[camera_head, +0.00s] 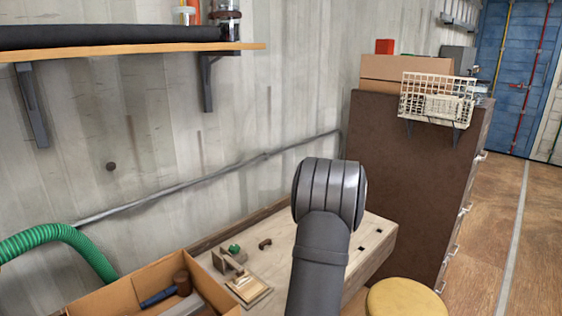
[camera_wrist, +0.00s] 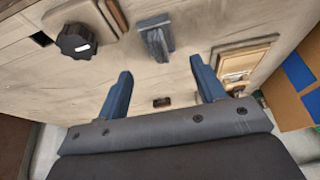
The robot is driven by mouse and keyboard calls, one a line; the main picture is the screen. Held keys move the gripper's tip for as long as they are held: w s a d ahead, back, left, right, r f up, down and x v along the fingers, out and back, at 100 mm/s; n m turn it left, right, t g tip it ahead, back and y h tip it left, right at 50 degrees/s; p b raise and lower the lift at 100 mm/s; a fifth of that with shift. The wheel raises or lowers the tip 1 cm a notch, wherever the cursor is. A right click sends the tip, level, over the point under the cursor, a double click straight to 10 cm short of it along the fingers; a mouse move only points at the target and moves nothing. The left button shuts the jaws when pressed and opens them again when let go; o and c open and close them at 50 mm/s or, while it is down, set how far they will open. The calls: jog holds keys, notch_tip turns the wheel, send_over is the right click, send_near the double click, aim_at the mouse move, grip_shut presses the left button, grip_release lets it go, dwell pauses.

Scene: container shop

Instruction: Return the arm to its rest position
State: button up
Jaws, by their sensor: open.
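My gripper (camera_wrist: 162,88) shows in the wrist view with its two blue fingers wide apart and nothing between them. It hangs above the wooden workbench (camera_wrist: 60,95), which also shows in the head view (camera_head: 372,238). In the head view my grey arm rises from the bottom and hides the gripper and part of the bench. Beyond the fingers in the wrist view are a dark round knob (camera_wrist: 75,40) on a wooden piece and a grey-blue block (camera_wrist: 155,38). A light wooden frame (camera_wrist: 262,50) lies to the right of the fingers.
A cardboard box (camera_head: 150,282) with a mallet (camera_head: 182,282) stands at the bench's left. A green hose (camera_head: 60,235) curves behind it. A shelf (camera_head: 130,49) juts from the wall. A brown cabinet (camera_head: 415,170) stands right, behind a yellow round stool (camera_head: 405,298).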

jog(key=x, duration=0.6)
jog(key=shift+a+f, duration=0.1)
jog(key=shift+f, duration=0.05)
jog(key=shift+w, duration=0.15)
jog(key=shift+r, duration=1.2)
jog(key=shift+f, duration=0.15)
